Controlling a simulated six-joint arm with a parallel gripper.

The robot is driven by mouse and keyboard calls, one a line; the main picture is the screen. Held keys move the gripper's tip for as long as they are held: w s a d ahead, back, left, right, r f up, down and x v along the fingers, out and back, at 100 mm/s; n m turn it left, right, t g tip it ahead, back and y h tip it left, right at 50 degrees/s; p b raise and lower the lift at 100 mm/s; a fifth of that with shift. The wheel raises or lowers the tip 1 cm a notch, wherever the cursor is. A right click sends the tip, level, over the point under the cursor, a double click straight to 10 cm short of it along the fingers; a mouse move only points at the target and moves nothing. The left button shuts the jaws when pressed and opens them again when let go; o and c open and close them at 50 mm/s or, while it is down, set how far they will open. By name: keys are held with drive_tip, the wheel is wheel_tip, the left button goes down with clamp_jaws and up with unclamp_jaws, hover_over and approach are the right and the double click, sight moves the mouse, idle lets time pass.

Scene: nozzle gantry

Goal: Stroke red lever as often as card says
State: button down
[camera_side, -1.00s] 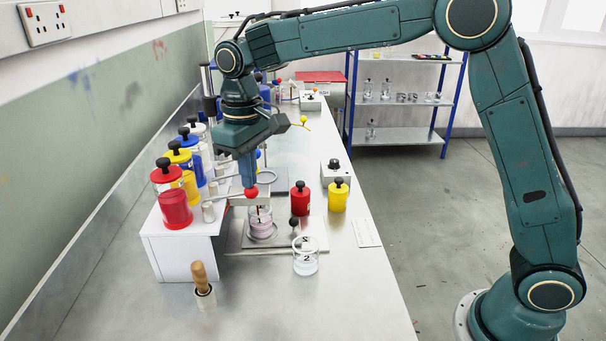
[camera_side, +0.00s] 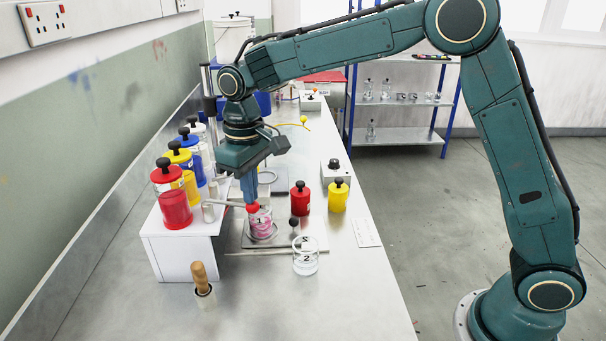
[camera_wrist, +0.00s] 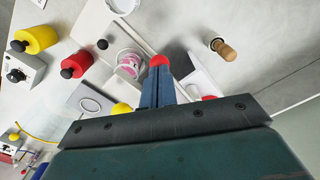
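The red lever knob (camera_side: 253,208) is at the end of a lever arm (camera_side: 228,203) reaching out from the white stand with the pump bottles. The arm looks about level. My gripper (camera_side: 250,198) points down with its fingers together, their tips at the top of the knob. In the wrist view the knob (camera_wrist: 159,60) sits right at the fingertips (camera_wrist: 157,74); it does not show between them. Beaker 1 (camera_side: 262,229), holding pink contents, stands just below the knob. A white card (camera_side: 367,232) lies to the right; its writing is too small to read.
Beaker 2 (camera_side: 305,262) looks empty and stands in front. Red (camera_side: 300,201) and yellow (camera_side: 338,198) black-knobbed bottles stand to the right. A bottle with a red lid (camera_side: 173,208) tops the white stand (camera_side: 180,252). A wooden-handled tool (camera_side: 200,278) stands in front.

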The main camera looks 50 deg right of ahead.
drive_tip(key=shift+r, duration=3)
drive_tip(key=shift+f, duration=0.2)
drive_tip(key=shift+f, duration=2.85)
drive_tip(key=shift+r, duration=3.05)
drive_tip(key=shift+f, duration=0.15)
